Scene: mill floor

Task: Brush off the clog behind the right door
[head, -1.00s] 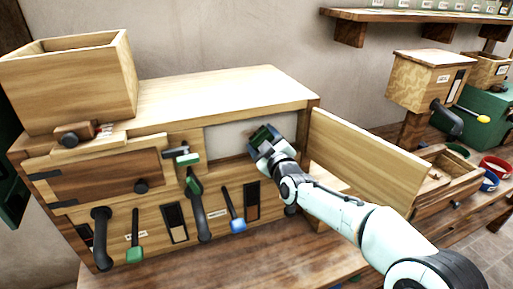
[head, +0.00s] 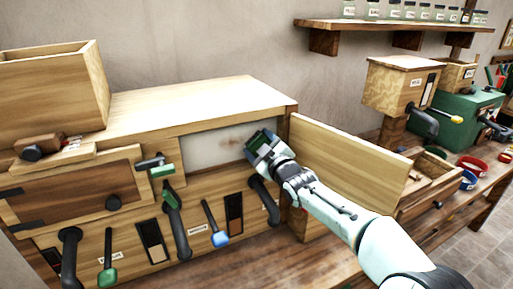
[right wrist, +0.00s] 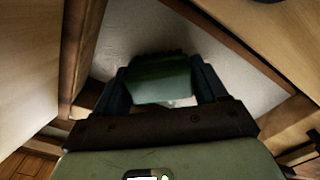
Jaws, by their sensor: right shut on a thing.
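The right door (head: 350,158) of the wooden cabinet (head: 200,107) stands open, swung out to the right. Behind it is a recess with a pale back surface (head: 208,148). A faint brownish smudge (head: 230,152) shows there; I cannot tell if it is the clog. My right gripper (head: 262,143) is at the right part of this opening. It is shut on a green block-like thing (right wrist: 162,80), probably the brush, which also shows dark in the head view. A small whitish part shows below it in the right wrist view. My left gripper is not in view.
The left door (head: 75,190) is shut. Several levers hang on the cabinet front, including a blue-tipped one (head: 219,238) and a green-tipped one (head: 107,275). An open wooden box (head: 50,95) stands on top. Another machine (head: 400,85) stands to the right.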

